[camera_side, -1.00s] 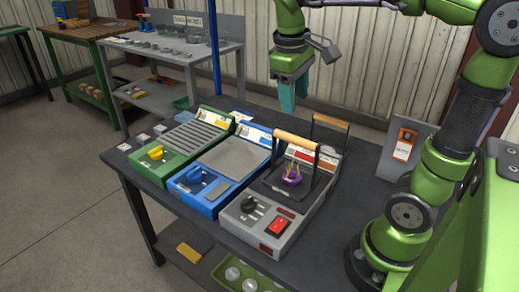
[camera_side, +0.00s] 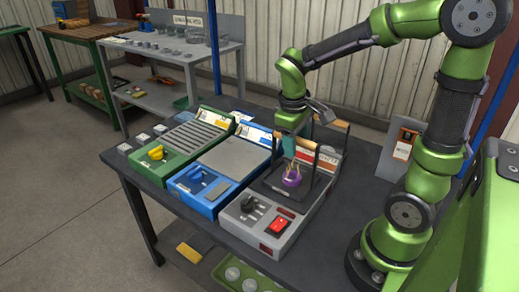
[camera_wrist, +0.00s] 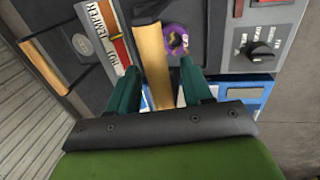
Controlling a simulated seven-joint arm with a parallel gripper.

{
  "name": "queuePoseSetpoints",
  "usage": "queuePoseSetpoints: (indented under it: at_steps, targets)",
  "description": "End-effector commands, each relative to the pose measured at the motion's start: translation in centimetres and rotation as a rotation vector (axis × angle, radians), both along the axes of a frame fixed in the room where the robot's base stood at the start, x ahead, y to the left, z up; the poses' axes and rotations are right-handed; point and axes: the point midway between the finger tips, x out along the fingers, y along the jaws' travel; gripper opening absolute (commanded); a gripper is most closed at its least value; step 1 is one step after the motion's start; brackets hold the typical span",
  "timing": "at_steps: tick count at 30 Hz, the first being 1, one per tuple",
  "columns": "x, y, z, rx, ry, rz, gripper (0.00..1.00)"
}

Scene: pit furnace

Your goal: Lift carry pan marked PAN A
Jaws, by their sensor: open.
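The carry pan (camera_side: 268,185) is a dark tray with two upright frames, each topped by a wooden bar handle. It sits on the grey unit (camera_side: 250,233) at the right of the row and holds a purple piece (camera_side: 292,178). I cannot read a PAN A mark. My gripper (camera_wrist: 157,80) is open, with teal fingers, over the pan. In the wrist view one wooden handle (camera_wrist: 153,60) shows between the fingers; I cannot tell whether they touch it. The other handle (camera_wrist: 45,65) is off to the left. In the side view my wrist partly hides the handles.
A blue unit (camera_side: 232,160) and a green unit (camera_side: 175,150) stand left of the grey one, close together. A stand with an orange-and-white tag (camera_side: 403,145) is at the right. A blue post (camera_side: 213,60) rises behind the bench. The bench front-left edge is near the units.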

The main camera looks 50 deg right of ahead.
Motion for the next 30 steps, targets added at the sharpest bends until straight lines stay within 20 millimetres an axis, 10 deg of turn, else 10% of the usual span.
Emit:
queuePoseSetpoints:
  at_steps: [6, 16, 30]
  targets:
    - [0.00, -0.02, -0.07, 0.000, 0.000, 0.000, 0.48]
    - [0.00, -0.02, -0.04, 0.000, 0.000, 0.000, 0.00]
    - [0.06, -0.04, 0.15, -0.001, -0.003, 0.001, 0.00]
